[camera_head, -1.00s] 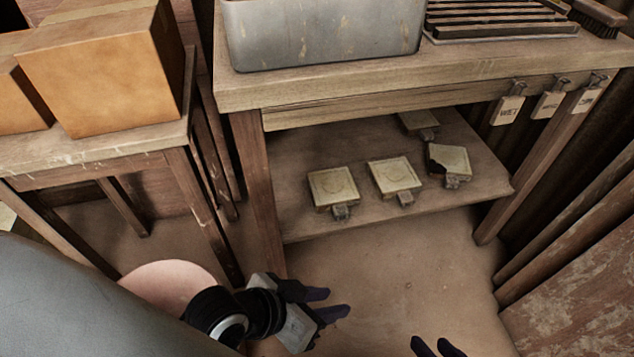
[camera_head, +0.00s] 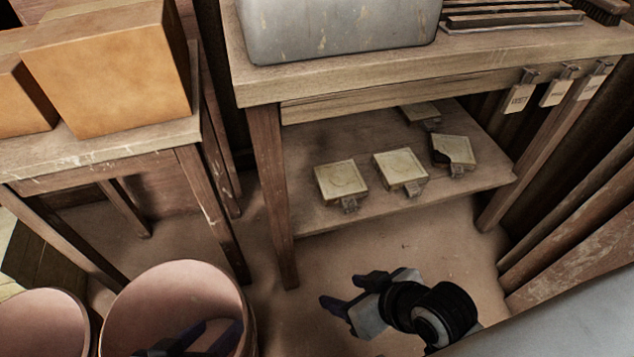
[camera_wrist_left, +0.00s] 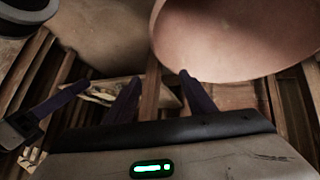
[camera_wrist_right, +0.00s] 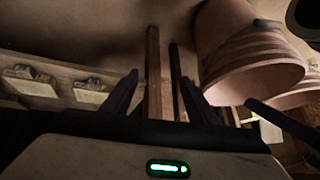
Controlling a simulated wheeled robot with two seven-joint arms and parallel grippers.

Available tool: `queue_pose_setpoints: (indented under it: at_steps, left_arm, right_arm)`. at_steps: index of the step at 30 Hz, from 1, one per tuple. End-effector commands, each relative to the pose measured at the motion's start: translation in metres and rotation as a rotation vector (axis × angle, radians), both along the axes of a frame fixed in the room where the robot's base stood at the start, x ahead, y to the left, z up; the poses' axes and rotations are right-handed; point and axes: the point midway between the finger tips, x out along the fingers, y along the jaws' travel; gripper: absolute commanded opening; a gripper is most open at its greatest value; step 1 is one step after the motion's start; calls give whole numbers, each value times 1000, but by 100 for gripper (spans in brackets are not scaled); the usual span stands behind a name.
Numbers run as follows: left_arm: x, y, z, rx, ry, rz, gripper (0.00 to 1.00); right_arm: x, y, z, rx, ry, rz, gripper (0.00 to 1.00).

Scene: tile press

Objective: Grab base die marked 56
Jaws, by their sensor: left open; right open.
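Several pale square dies with small metal tabs are on the lower shelf: a left one (camera_head: 340,180), a middle one (camera_head: 400,167), a right one with a dark broken corner (camera_head: 455,150), and one at the back (camera_head: 419,112). I cannot read 56 on any of them. Two also show dimly in the right wrist view (camera_wrist_right: 90,93). My right gripper (camera_head: 338,292) is open and empty, below and in front of the shelf, apart from the dies. My left gripper (camera_head: 200,340) is open and empty at the bottom edge, over the large pink pot and partly cut off.
A large pink pot (camera_head: 170,280) and a smaller one (camera_head: 40,315) stand at the lower left. The workbench top (camera_head: 350,75) overhangs the shelf (camera_head: 320,215), with a front leg (camera_head: 268,180) at its left. Hanging tags (camera_head: 519,98) are at the right. Floor before the shelf is clear.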

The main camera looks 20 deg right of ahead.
Motion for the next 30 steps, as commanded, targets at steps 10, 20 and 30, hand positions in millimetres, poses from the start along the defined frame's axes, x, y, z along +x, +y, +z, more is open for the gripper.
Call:
queue_pose_setpoints:
  at_steps: [10,20,30]
  left_arm:
    - [5,-4,10,-22,-30,0,50]
    - [5,-5,10,-30,-30,0,50]
    - [5,-6,4,-38,-30,0,50]
  right_arm:
    - [55,-92,-37,-155,-115,-298,53]
    - [127,-134,-62,-142,-443,-406,53]
    - [159,-118,-75,-53,-576,-344,53]
